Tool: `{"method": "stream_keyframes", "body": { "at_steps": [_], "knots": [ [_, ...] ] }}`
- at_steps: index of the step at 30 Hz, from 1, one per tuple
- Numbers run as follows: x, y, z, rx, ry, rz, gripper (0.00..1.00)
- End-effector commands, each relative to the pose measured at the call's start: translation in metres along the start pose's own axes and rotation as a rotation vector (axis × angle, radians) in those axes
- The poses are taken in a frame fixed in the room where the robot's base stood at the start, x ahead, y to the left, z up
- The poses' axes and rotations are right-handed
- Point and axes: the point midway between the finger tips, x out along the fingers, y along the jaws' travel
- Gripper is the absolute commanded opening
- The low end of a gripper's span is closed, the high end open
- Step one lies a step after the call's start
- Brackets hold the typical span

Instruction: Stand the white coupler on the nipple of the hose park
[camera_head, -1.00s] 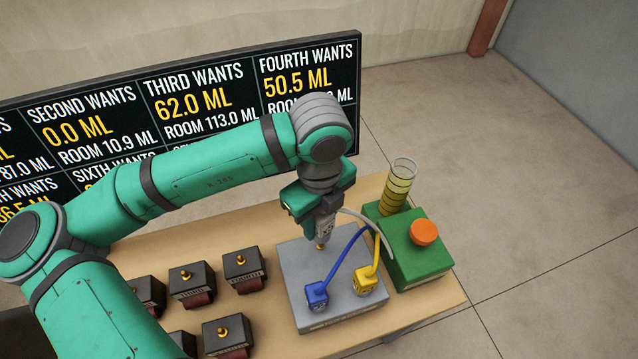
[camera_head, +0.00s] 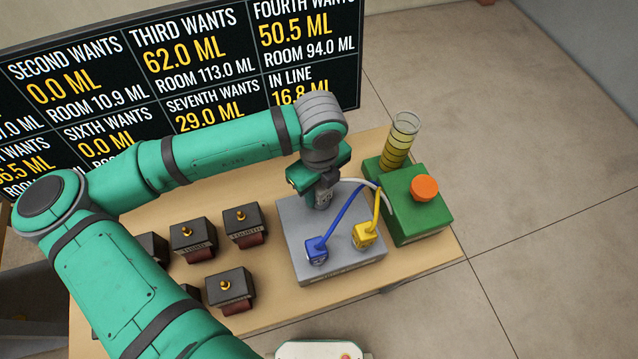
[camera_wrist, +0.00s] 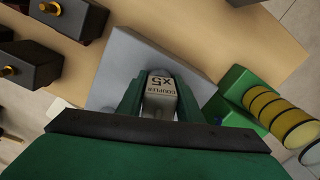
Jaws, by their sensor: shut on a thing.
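The coupler's lower end appears at the park's top, where the brass nipple is hidden. I cannot tell whether it is fully seated. A blue coupler (camera_head: 317,250) and a yellow coupler (camera_head: 363,236) stand upright on the front of the park.
A green box (camera_head: 415,215) with an orange button (camera_head: 424,188) and a graduated cylinder (camera_head: 401,140) stands right of the park. Several dark blocks with brass nipples, one marked FOURTH (camera_head: 243,226), stand left. Hoses arch close to my gripper. A display board (camera_head: 200,80) stands behind.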

Motion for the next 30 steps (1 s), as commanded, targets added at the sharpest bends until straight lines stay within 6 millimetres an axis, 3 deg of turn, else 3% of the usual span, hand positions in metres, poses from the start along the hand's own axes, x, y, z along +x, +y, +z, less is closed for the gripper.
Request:
{"method": "stream_keyframes", "body": {
  "at_steps": [19,20,22,30],
  "knots": [
    [0.0046,0.0,0.0001,0.0,0.0,0.0,0.06],
    [0.0045,0.0,0.0002,0.0,-0.001,0.0,0.37],
    [0.0044,0.0,0.0002,0.0,-0.001,0.0,0.54],
    [0.0043,0.0,0.0001,0.0,0.0,0.0,0.54]
  ]
}}
